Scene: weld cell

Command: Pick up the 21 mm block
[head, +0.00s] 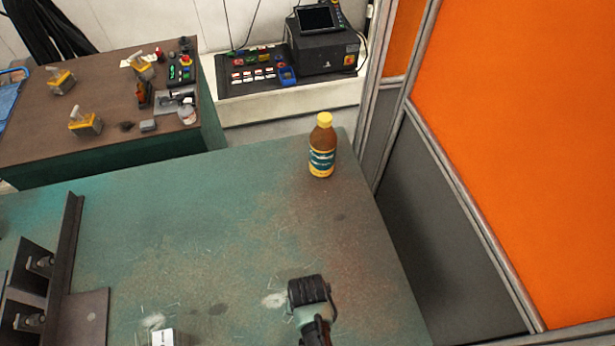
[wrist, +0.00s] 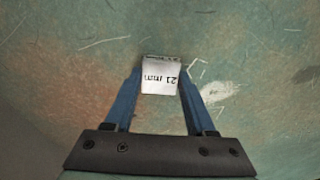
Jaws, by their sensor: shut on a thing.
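The 21 mm block is a small white-grey block with "21 mm" printed on its face. In the wrist view the block (wrist: 160,78) sits between the two blue fingertips of my gripper (wrist: 160,84), with its label upside down. The fingers are shut on its two sides. The block (head: 163,338) also shows at the bottom edge of the head view, partly cut off. I cannot tell whether it is lifted clear of the table. My gripper does not show clearly in the head view.
The worn green table (head: 230,230) has free room in the middle. A black-headed tool (head: 310,292) lies to the right of the block. A dark metal fixture (head: 65,260) stands at left. A yellow-capped bottle (head: 322,148) stands at the far edge. An orange screen (head: 520,150) borders the right.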

